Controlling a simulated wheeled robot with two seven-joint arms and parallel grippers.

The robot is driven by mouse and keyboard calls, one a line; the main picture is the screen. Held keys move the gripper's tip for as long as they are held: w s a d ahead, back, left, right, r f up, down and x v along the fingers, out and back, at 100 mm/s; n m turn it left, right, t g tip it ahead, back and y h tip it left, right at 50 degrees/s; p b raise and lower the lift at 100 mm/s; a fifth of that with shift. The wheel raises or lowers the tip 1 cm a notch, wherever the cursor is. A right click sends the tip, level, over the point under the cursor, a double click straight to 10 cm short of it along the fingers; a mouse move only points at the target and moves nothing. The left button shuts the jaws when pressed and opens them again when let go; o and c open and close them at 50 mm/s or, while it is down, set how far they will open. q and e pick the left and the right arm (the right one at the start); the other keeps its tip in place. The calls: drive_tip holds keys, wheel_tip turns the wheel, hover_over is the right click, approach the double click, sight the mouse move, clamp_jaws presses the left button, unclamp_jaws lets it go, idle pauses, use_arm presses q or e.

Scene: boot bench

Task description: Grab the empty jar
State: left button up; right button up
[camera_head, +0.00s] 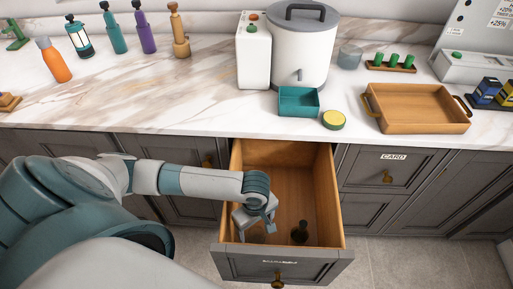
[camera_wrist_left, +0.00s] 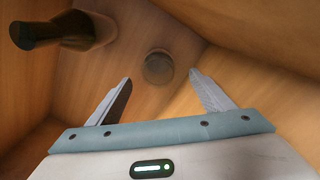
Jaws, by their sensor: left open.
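The wooden drawer (camera_head: 320,165) below the counter is pulled out. My left gripper (camera_head: 256,230) is inside it, open and pointing down. In the left wrist view a small round, see-through grey thing (camera_wrist_left: 158,67), which looks like the empty jar, lies on the drawer floor. It appears beyond and between the two open fingertips (camera_wrist_left: 160,78), apart from them. In the head view the gripper largely hides it. My right gripper is not in view.
A dark bottle-like thing (camera_head: 300,232) stands in the drawer right of the gripper and also shows in the left wrist view (camera_wrist_left: 50,33). Drawer walls are close by. On the counter are a teal tray (camera_head: 290,103), a yellow-lidded tin (camera_head: 333,120) and a wooden tray (camera_head: 418,128).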

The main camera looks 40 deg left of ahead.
sight(256, 232)
use_arm(q)
drive_tip(key=shift+f, duration=0.8)
drive_tip(key=shift+d+f+p, duration=0.15)
drive_tip(key=shift+f+p, duration=0.4)
drive_tip(key=shift+f, duration=2.05)
drive_tip(key=c, duration=1.3)
